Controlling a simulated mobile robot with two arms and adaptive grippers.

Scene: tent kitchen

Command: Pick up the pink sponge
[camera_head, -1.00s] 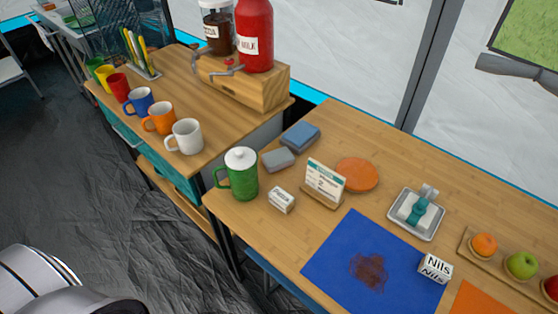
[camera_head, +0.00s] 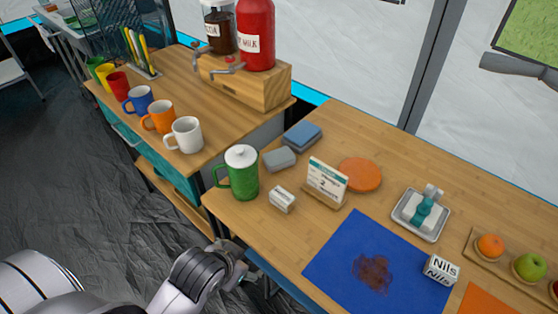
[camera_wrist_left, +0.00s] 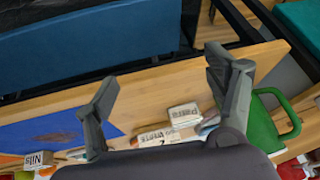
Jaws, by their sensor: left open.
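I see no sponge that is clearly pink in either view. Two sponge-like blocks lie behind the green pitcher (camera_head: 243,182) on the wooden table (camera_head: 260,225): a blue one (camera_head: 302,136) and a grey one (camera_head: 279,159). My left gripper (camera_head: 240,270) is below the table's front edge in the head view, partly hidden by its own wrist. In the left wrist view its fingers (camera_wrist_left: 162,85) are spread apart with nothing between them. My right gripper is not in view.
On the table are a small white box (camera_head: 282,199), a sign stand (camera_head: 326,183), an orange disc (camera_head: 359,174), a stained blue mat (camera_head: 330,265), a white tray (camera_head: 432,234) and a Nils box (camera_head: 440,267). Mugs and a dispenser stand on the left counter (camera_head: 215,110).

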